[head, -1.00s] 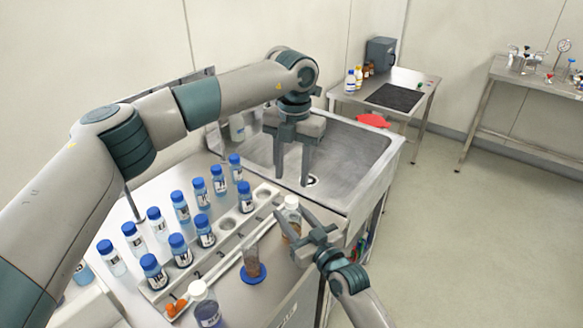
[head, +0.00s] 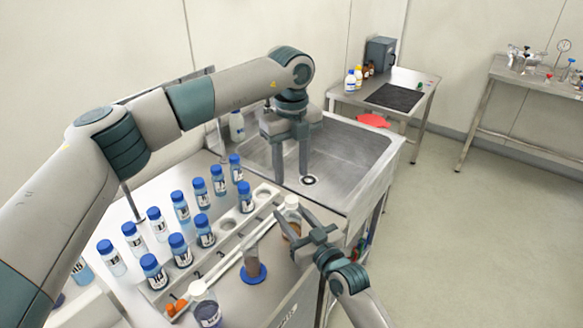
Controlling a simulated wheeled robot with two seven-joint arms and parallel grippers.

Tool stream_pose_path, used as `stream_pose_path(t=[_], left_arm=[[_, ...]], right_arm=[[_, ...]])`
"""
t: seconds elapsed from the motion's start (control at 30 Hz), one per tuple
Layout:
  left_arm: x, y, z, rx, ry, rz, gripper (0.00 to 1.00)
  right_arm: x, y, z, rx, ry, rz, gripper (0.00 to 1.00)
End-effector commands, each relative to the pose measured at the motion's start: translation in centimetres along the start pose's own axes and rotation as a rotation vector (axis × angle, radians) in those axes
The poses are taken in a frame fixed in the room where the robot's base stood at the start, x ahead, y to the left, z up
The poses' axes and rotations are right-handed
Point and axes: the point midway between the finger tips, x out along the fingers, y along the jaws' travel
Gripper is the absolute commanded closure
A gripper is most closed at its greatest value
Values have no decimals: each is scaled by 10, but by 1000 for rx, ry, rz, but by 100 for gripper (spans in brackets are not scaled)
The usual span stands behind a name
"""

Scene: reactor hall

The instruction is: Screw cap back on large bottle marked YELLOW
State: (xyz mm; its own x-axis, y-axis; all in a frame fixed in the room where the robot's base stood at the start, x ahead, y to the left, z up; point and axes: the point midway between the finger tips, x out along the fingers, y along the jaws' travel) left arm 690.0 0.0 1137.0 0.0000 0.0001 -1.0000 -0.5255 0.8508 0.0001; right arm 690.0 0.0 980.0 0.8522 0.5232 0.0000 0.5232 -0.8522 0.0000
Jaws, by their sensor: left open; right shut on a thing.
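A bottle with a white top (head: 292,203) and brownish contents stands at the bench's right edge, partly hidden by my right gripper (head: 290,226). That gripper is shut on it. No label on it can be read, so I cannot tell whether it is the one marked YELLOW. I cannot make out a separate loose cap. My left gripper (head: 291,181) is open and empty, fingers pointing down over the sink, beyond the held bottle. Another bottle with a whitish top (head: 207,306) and bluish-purple liquid stands at the front; its label is unreadable.
Several blue-capped bottles (head: 180,250) stand in and behind a numbered rack (head: 225,258). A clear cylinder on a blue base (head: 253,273) stands close to the held bottle. The sink (head: 345,150) lies behind. A side table (head: 412,88) holds small bottles.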

Motion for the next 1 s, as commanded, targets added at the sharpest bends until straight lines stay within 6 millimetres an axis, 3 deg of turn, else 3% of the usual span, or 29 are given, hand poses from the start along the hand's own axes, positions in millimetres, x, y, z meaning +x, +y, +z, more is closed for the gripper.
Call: stream_pose_path(t=[0.47, 1.0], left_arm=[[11, 0, 0, 3, 1, 1, 58], [72, 0, 0, 3, 1, 0, 58]], right_arm=[[0, 0, 1, 0, -1, 0, 100], [0, 0, 1, 0, -1, 0, 100]])
